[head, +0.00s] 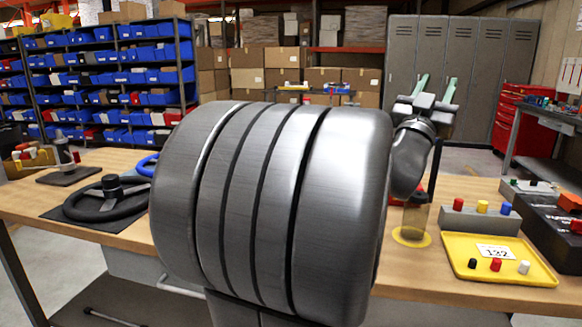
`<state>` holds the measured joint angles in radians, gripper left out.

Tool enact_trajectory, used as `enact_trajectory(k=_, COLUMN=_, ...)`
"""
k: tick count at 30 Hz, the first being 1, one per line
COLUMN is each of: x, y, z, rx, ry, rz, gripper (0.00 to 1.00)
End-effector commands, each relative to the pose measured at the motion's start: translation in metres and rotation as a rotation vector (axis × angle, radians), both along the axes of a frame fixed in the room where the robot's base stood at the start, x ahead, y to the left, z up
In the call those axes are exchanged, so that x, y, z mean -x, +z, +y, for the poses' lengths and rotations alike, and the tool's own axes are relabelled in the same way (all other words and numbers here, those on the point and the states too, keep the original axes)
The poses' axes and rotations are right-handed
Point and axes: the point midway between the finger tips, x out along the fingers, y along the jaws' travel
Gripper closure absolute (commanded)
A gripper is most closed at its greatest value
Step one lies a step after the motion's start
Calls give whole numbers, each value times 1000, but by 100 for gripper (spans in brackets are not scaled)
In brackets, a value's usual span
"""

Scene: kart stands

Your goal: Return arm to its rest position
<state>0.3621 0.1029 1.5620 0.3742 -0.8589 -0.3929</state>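My gripper (435,84) is at the upper right of centre in the head view, with its two green-tipped fingers pointing up and away. The fingers stand apart with nothing seen between them. It is raised above the far side of the wooden workbench (455,190). Large ribbed grey links of my arm fill the middle of the view and hide the centre of the bench.
On the right, a yellow tray (510,276) holds black, red and white pegs, below a grey block (478,219) with coloured pegs. A dark steering wheel (106,200) lies at the left. Lockers (430,50) and shelves of blue bins (100,75) stand behind.

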Motion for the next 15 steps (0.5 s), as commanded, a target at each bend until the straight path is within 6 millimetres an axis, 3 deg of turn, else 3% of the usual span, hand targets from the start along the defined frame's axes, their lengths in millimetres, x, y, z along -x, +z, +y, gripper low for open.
enact_trajectory(k=3, x=-3, y=8, z=-2, rx=-4, ry=0, rz=7, gripper=62)
enact_trajectory(k=15, x=-5, y=9, z=-4, rx=-12, ry=0, rz=17, gripper=62)
